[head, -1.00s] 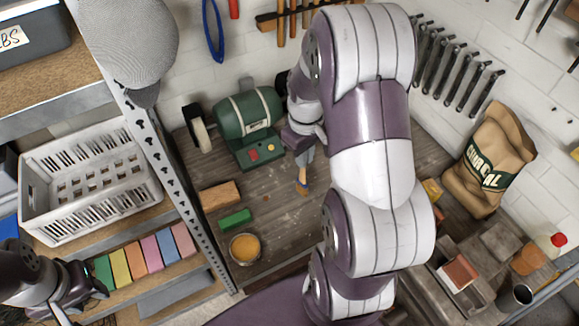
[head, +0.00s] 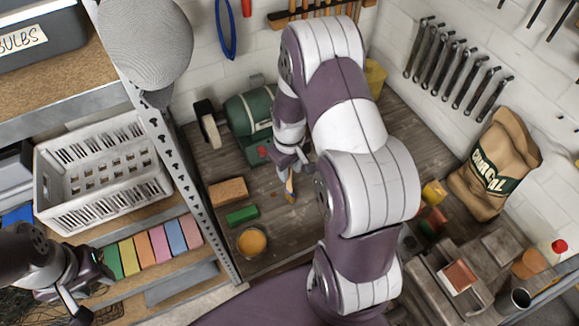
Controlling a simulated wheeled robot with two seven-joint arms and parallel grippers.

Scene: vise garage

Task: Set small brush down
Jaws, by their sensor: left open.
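The small brush (head: 290,188), with a tan-orange part showing, is under my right gripper (head: 291,163) in the head view. It is close above or at the wooden workbench (head: 285,229); I cannot tell whether it touches. My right gripper points down and appears shut on the brush's upper end, which the fingers partly hide. My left gripper (head: 92,289) is open and empty at the lower left, in front of the shelf with the coloured blocks.
A green bench grinder (head: 246,113) stands behind the brush. A wooden block (head: 228,190), a green block (head: 242,215) and a bowl of orange stuff (head: 252,241) lie to its left. A white basket (head: 100,175) is on the shelf. A charcoal bag (head: 497,165) stands right.

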